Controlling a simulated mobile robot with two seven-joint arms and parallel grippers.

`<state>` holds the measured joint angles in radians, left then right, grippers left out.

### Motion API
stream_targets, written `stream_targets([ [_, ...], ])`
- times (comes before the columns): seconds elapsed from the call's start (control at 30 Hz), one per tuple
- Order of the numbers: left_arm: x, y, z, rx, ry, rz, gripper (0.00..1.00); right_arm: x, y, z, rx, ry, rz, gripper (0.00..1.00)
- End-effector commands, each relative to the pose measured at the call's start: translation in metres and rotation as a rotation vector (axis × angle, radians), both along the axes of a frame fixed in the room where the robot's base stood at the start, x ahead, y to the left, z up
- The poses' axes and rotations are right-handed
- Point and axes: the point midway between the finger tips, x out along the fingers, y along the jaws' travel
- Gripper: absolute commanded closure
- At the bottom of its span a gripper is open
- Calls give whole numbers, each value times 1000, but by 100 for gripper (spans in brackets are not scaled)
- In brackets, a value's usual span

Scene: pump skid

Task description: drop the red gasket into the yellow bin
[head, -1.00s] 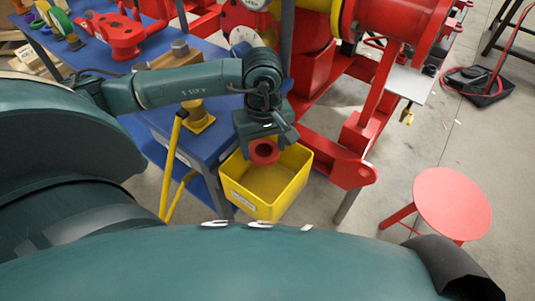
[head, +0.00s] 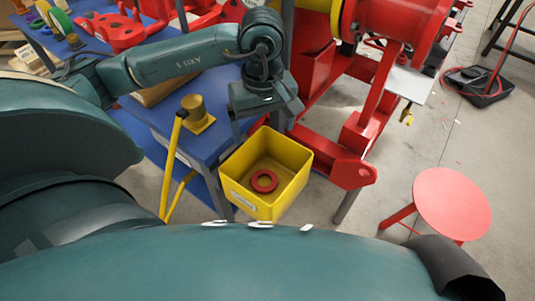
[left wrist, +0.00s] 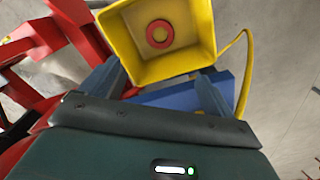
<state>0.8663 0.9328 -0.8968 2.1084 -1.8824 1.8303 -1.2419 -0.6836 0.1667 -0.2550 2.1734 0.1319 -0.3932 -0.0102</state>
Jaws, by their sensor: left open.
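The red gasket (head: 264,181) lies inside the yellow bin (head: 242,206), on its floor. In the left wrist view the red gasket (left wrist: 160,33) also shows inside the yellow bin (left wrist: 112,29). My left gripper (head: 258,132) is open and empty, above and behind the bin in the head view. Its two fingers (left wrist: 158,90) are spread wide in the left wrist view, apart from the gasket. My right gripper is not in view.
A blue table (head: 216,138) with a yellow flanged post (head: 196,114) stands left of the bin. Red skid framework (head: 343,166) is close on the bin's right. A red stool (head: 452,203) stands farther right on open concrete floor.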

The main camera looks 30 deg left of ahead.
Motion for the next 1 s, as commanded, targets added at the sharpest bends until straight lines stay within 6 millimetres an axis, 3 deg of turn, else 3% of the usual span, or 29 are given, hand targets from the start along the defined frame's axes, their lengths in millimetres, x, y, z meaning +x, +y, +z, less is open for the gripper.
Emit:
stream_targets([
  [0.1, 1, 0, 28, -1, -6, -1, 11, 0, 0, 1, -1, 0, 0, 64],
  [0.33, 0, 0, 61, 0, -2, -1, 11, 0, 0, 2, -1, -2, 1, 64],
  [1.0, 0, 0, 67, 1, 1, -1, 11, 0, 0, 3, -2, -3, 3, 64],
])
